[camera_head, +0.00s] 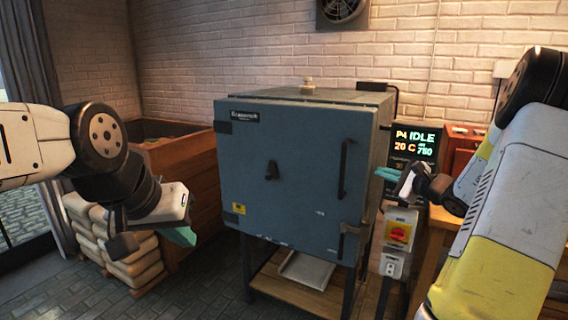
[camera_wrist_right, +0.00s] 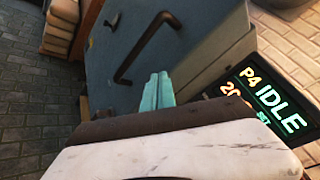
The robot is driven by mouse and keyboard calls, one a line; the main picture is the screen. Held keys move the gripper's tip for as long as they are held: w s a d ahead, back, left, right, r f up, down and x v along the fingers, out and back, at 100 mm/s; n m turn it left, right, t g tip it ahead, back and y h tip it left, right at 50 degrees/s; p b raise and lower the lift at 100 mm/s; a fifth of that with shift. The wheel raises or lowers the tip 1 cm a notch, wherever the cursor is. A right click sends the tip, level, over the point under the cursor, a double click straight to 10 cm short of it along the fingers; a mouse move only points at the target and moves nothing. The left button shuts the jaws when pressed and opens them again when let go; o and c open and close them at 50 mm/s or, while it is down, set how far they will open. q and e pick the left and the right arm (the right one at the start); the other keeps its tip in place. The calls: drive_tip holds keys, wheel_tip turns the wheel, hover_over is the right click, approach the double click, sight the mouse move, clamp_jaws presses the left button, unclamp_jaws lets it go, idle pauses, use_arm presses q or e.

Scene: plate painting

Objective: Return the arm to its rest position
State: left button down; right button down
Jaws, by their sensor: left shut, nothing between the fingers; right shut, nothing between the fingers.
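My left gripper (camera_head: 180,236) hangs at the left in the head view, its teal fingers together and pointing down, in front of the wooden crate. My right gripper (camera_head: 386,174) is at the right in the head view, its teal fingers pointing left towards the kiln's right side. In the right wrist view its fingers (camera_wrist_right: 157,92) are pressed together with nothing between them. The blue-grey kiln (camera_head: 290,190) stands in the middle with its door closed. The right fingers appear close to the kiln's right edge; I cannot tell the exact gap.
The controller display (camera_head: 414,143) reads P4 IDLE beside the kiln, above a red-and-yellow switch (camera_head: 399,233). A wooden crate (camera_head: 190,175) and stacked sacks (camera_head: 130,262) stand at the left. A wooden cabinet is at the right. Open floor lies at front left.

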drive_tip(key=s+a+r+n+g+y, duration=0.1)
drive_tip(key=s+a+r+n+g, duration=0.15)
drive_tip(key=a, duration=0.35)
drive_tip(key=s+a+r+n+g+y, duration=0.1)
drive_tip(key=s+a+n+y, duration=0.15)
drive_tip(key=a, duration=0.45)
drive_tip(key=s+a+n+g+h, duration=0.2)
drive_tip(key=s+a+n+g, duration=0.5)
drive_tip(key=s+a, duration=0.55)
drive_tip(key=s+d+n+h, duration=0.2)
drive_tip(key=s+n, duration=0.2)
drive_tip(key=s, duration=0.3)
drive_tip(key=s+d+n+t+h, duration=0.1)
drive_tip(key=s+n+h, duration=0.2)
drive_tip(key=s+n, duration=0.2)
drive_tip(key=s, duration=0.3)
drive_tip(key=shift+d+n, duration=0.3)
drive_tip(key=shift+d, duration=0.05)
drive_tip(key=shift+s+h, duration=0.1)
drive_tip(key=shift+h, duration=0.15)
